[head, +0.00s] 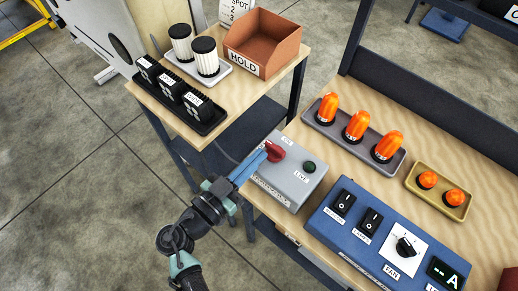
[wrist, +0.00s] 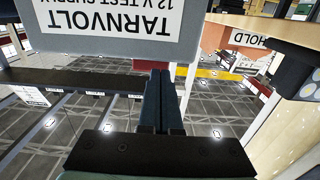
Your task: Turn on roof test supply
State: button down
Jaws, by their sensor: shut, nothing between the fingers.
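The grey supply box (head: 287,181) sits on the wooden bench, with a red rotary knob (head: 276,151) and a dark green lamp (head: 309,167) labelled LIVE on its top. In the wrist view the box front (wrist: 112,22) reads TARNVOLT 12 V TEST SUPPLY upside down. My gripper (head: 259,158) has its blue fingers together, tips right beside the knob in the head view; I cannot tell whether they touch it. In the wrist view the shut fingers (wrist: 160,75) reach up to the box's edge.
A blue switch panel (head: 375,258) with two black rockers and a FAN dial stands to the right. Behind are a grey tray (head: 340,139) of orange beacons and a yellow tray (head: 427,195). A second table at the left holds a HOLD bin (head: 262,42) and black blocks (head: 172,88).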

jog(key=shift+w+d, duration=0.45)
jog(key=shift+w, duration=0.15)
jog(key=shift+a+f+b, duration=0.1)
jog(key=shift+f+b, duration=0.05)
jog(key=shift+b, duration=0.35)
